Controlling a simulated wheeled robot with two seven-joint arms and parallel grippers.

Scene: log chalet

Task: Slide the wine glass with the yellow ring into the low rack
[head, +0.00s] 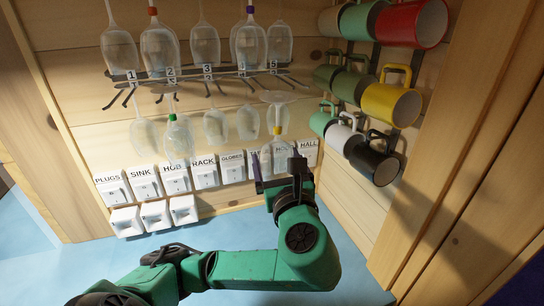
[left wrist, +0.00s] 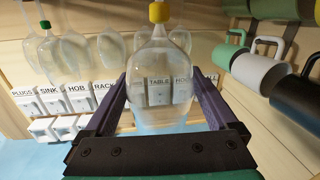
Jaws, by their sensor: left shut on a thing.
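The wine glass with the yellow ring (head: 277,131) is upside down, foot up and bowl down. My left gripper (head: 277,168) is shut on its bowl, with one finger on each side. In the left wrist view the clear bowl (left wrist: 160,75) sits between the fingers (left wrist: 160,100), with the yellow ring above. The low rack (head: 205,76) is a black metal rack on the back wall with tags 1 to 5. The glass's foot shows just below the rack's right end, near tag 5. I cannot tell whether it touches the rails. My right gripper is not in view.
A glass with a green ring (head: 177,140) and several plain glasses hang in the low rack. More glasses hang above. Several mugs, including a black mug (head: 374,160), hang on the right wall. Labelled switches (head: 205,174) line the back wall below. The blue surface (head: 50,265) is mostly clear.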

